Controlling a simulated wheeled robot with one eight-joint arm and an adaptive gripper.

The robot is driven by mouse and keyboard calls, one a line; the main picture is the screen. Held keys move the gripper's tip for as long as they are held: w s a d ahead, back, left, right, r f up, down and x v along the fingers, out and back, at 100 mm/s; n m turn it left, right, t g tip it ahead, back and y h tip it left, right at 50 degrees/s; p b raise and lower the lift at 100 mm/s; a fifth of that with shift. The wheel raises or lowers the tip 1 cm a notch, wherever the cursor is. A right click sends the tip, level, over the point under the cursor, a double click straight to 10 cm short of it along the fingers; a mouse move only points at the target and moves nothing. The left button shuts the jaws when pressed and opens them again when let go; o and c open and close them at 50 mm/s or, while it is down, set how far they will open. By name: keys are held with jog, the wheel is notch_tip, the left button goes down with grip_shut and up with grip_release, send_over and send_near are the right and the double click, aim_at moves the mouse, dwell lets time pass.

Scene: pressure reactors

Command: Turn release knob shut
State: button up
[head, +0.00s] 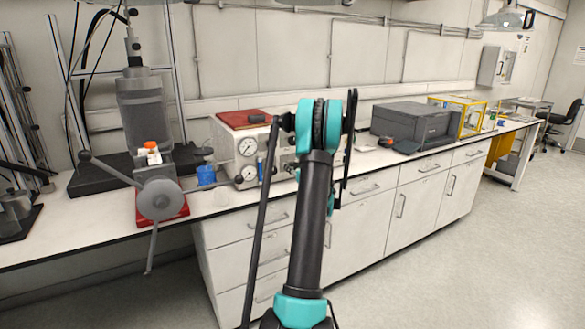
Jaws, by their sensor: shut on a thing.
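A white control box (228,142) with a red top stands on the bench left of centre. Two round gauges, an upper one (247,147) and a lower one (249,173), are on its front. I cannot make out the release knob for certain; the right part of the box's front is hidden behind my arm. My black and teal arm rises in front of the box and bends over towards the bench. My gripper is hidden behind my own arm, so its fingers and what they touch do not show.
A grey press with a round hub (160,199) and long handles stands on a red base left of the box. A blue cup-like thing (206,175) sits between them. A dark grey printer-like machine (410,122) and a yellow frame are on the right. The floor (480,260) is clear.

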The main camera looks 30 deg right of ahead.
jog(key=m, duration=2.2)
jog(key=shift+m, duration=0.3)
dwell(0.4)
jog(key=o, duration=1.2)
